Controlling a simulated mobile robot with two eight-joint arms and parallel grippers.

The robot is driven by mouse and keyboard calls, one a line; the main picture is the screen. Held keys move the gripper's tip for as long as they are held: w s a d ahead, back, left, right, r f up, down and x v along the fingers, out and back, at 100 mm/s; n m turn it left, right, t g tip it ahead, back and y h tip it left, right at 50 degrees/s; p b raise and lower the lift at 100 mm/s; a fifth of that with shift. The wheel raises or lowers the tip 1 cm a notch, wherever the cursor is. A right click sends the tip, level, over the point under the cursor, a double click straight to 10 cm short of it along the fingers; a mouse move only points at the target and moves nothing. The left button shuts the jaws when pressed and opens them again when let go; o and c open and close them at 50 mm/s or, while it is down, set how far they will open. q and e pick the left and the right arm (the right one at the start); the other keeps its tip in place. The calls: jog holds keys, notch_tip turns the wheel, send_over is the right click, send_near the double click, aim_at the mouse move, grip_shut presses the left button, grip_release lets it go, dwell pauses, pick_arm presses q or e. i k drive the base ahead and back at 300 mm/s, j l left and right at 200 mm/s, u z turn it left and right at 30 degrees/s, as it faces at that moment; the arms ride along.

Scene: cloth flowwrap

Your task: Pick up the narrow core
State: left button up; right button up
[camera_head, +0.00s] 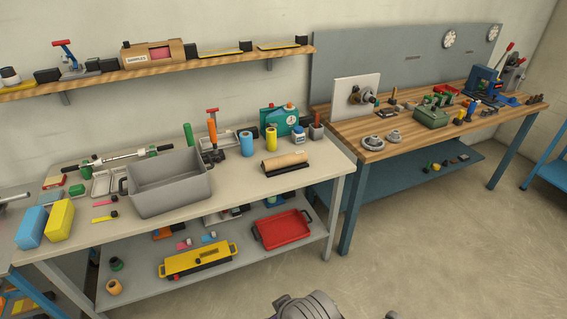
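No piece is clearly marked as the narrow core. A tan cylinder (285,160) lies on its side on a dark base near the right front of the pale bench (235,205). An upright blue roll (247,143) and a slimmer upright yellow roll (271,139) stand behind it. A small orange-tan roll (113,287) sits on the lower shelf at the left. I cannot tell which of these is the core. Neither gripper shows; only a grey rounded part, likely mine, is at the bottom edge.
A grey open bin (170,187) stands mid-bench, with blue (32,227) and yellow (59,220) blocks to its left. A red tray (283,230) and yellow box (198,262) are on the lower shelf. A wooden workbench (400,150) stands right. The right foreground floor is clear.

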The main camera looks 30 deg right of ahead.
aim_at(275, 163)
jog(key=i+l+u, duration=0.2)
jog(key=l, duration=0.95)
jog(key=i+l+u, duration=0.2)
jog(key=l, duration=0.95)
jog(key=l+u, duration=0.25)
jog(key=l, duration=0.9)
jog(key=i+l+u, duration=0.1)
jog(key=l, duration=0.3)
jog(key=i+j, duration=0.15)
jog(key=j, duration=0.15)
